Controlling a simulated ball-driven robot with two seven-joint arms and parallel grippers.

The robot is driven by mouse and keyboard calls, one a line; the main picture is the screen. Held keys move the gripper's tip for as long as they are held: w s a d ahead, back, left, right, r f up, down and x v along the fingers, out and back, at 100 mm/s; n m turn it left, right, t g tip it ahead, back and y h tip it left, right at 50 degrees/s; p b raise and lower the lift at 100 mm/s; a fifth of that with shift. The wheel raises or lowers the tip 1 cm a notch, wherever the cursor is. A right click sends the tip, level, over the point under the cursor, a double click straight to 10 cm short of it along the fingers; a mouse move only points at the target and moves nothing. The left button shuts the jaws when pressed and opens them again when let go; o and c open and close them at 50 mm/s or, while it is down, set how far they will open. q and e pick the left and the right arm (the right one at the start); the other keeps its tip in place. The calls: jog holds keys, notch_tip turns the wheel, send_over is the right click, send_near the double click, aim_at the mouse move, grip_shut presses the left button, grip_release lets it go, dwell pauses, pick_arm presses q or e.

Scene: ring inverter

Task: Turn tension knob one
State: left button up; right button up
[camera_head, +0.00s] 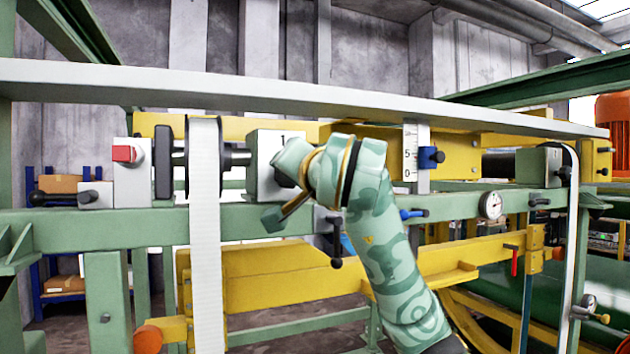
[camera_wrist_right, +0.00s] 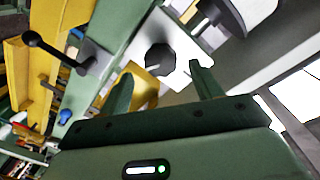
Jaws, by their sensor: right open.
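The white block marked "1" (camera_head: 264,150) stands on the green rail, left of my right arm. In the right wrist view a dark faceted knob (camera_wrist_right: 160,57) sits on the block's white face (camera_wrist_right: 190,48). In the head view my arm mostly hides this knob. My right gripper (camera_wrist_right: 160,72) is open and empty. Its two fingers point toward the knob, one on each side in the picture; I see no contact. In the head view the right gripper (camera_head: 283,212) is partly visible in front of the block. My left gripper is not in view.
A black-ended lever (camera_head: 336,240) is close beside my right arm. A grey beam (camera_head: 300,88) crosses above.

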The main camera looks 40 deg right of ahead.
jog(key=v, duration=1)
jog(key=shift+s, duration=0.3)
jog(key=shift+a, duration=0.1)
